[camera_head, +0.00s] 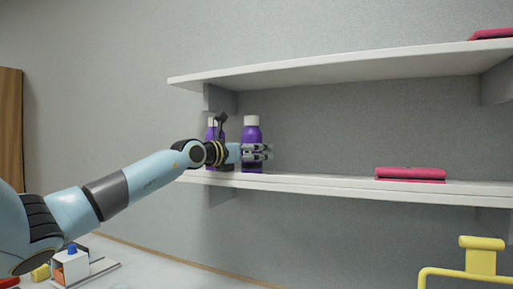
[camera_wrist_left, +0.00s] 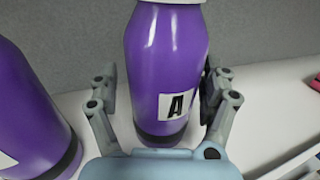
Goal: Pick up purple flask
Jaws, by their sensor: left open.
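Two purple flasks with white caps stand upright on the lower shelf board. The right-hand flask (camera_head: 252,134) is in front of my left gripper (camera_head: 262,152). In the left wrist view this flask (camera_wrist_left: 165,60) bears a white label with a black "A". My left gripper (camera_wrist_left: 160,88) is open, with one finger on each side of it. I cannot tell whether the fingers touch it. The other flask (camera_head: 211,134) is partly hidden behind my left wrist; it also shows at the left of the wrist view (camera_wrist_left: 28,105). My right gripper is out of view.
The lower shelf (camera_head: 320,183) carries a folded pink-red item (camera_head: 410,173) to the right, with clear board between. An upper shelf (camera_head: 340,68) overhangs the flasks. Below left, a white surface (camera_head: 140,262) holds small objects. A yellow object (camera_head: 480,258) is at lower right.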

